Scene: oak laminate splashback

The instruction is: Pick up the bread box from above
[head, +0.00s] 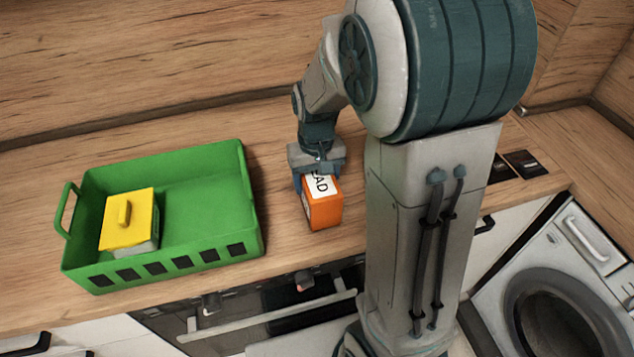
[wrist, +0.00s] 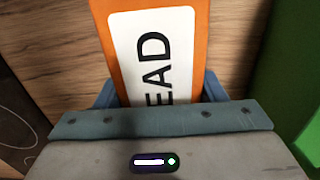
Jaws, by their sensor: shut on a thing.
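The bread box (head: 324,208) is an orange box with a white label on top, of which "EAD" can be read. It stands on the wooden counter to the right of the green crate. My gripper (head: 318,178) is above it, pointing down, and is shut on it across its width. In the wrist view the box (wrist: 186,35) lies between the blue fingers (wrist: 160,90). The far end of the box is hidden under my gripper. I cannot tell whether the box touches the counter.
A green crate (head: 205,262) with a side handle stands at left, holding a yellow-lidded container (head: 128,222). The counter's front edge lies close in front of the bread box, above an oven (head: 270,318). A washing machine (head: 550,290) is at right. Behind is the wooden splashback (head: 150,50).

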